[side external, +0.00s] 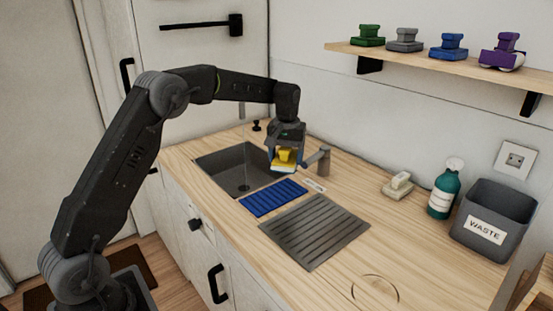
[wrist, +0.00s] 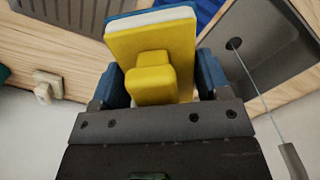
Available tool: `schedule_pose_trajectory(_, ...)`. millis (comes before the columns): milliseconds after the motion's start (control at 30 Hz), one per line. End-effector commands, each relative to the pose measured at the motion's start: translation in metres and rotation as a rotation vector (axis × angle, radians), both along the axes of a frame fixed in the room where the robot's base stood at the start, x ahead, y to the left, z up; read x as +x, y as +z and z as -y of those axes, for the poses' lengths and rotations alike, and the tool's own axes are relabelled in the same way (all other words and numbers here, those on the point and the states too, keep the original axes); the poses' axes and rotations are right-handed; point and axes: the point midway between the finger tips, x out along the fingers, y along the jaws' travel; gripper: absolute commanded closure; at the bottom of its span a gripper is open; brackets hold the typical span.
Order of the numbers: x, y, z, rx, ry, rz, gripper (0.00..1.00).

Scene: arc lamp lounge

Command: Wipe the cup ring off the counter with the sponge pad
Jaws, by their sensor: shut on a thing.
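My gripper (side external: 286,154) is shut on the yellow handle of the sponge pad (side external: 283,168), holding it above the counter by the sink's right edge. In the wrist view the sponge pad (wrist: 172,30) has a yellow top with a pale layer and a blue layer beneath, and its handle sits between the fingers of my gripper (wrist: 155,85). The cup ring (side external: 375,290) is a thin dark circle on the wooden counter (side external: 420,262) at the front right, well away from my gripper. The underside of the pad is hidden.
A cream block (side external: 397,187), a green bottle (side external: 444,190) and a waste bin (side external: 492,215) stand right. A shelf (side external: 440,62) holds several coloured items.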

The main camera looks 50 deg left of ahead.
Motion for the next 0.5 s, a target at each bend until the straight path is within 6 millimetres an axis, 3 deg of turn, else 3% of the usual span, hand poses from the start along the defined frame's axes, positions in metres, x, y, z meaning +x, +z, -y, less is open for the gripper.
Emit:
schedule_pose_trajectory(267,0.021,0.000,0.093,0.000,-0.187,0.001,0.57)
schedule_pose_trajectory(500,0.023,0.000,0.206,0.000,-0.408,0.001,0.57)
